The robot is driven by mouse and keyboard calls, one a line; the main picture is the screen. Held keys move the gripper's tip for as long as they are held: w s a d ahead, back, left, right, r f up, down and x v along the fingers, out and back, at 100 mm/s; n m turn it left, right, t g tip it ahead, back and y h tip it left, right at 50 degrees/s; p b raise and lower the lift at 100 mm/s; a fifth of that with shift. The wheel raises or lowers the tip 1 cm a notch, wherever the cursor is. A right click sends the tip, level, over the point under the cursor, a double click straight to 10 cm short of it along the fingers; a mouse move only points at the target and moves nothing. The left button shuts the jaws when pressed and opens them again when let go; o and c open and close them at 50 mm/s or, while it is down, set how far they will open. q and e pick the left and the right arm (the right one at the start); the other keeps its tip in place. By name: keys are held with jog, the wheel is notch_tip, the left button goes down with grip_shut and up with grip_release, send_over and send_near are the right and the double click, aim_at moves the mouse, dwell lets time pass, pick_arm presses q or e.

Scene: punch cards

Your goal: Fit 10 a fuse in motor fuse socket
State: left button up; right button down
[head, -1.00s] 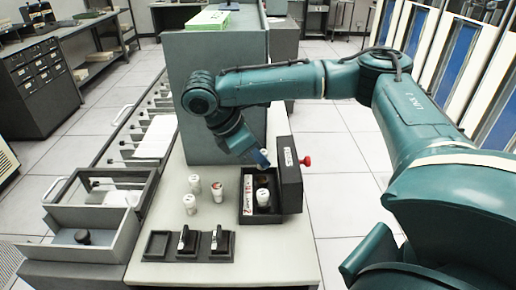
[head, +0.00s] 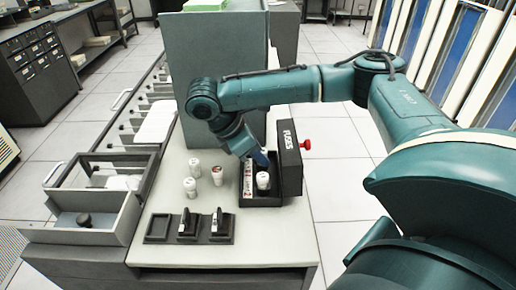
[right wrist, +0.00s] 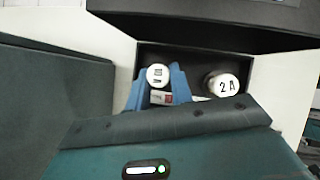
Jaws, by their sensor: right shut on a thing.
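My right gripper (head: 258,158) reaches down at the back of the open fuse box (head: 262,200). In the right wrist view its blue fingers (right wrist: 158,84) are shut on a fuse with a white cap (right wrist: 158,74), whose marking I cannot read. The held fuse is at the box; whether it touches the floor is hidden. A fuse marked 2 A (right wrist: 226,84) stands in the box, right of the fingers, and shows in the head view (head: 263,181). Two black holders with upright levers (head: 188,226) (head: 221,226) stand at the front; I cannot tell which is the motor fuse socket. My left gripper is out of view.
An empty dark frame (head: 157,229) lies left of the holders. A tall grey cabinet (head: 205,90) rises behind. The front bench edge is clear.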

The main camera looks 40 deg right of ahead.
jog(key=shift+f, duration=0.15)
jog(key=c, duration=1.1)
grip_release()
jog(key=shift+a+f, duration=0.1)
jog(key=shift+c, duration=0.2)
jog(key=shift+s, duration=0.1)
jog(key=shift+w+a+r, duration=0.2)
jog(key=shift+w+r, duration=0.05)
jog(key=shift+r, duration=0.35)
jog(key=v, duration=1.2)
jog(key=shift+s, duration=0.15)
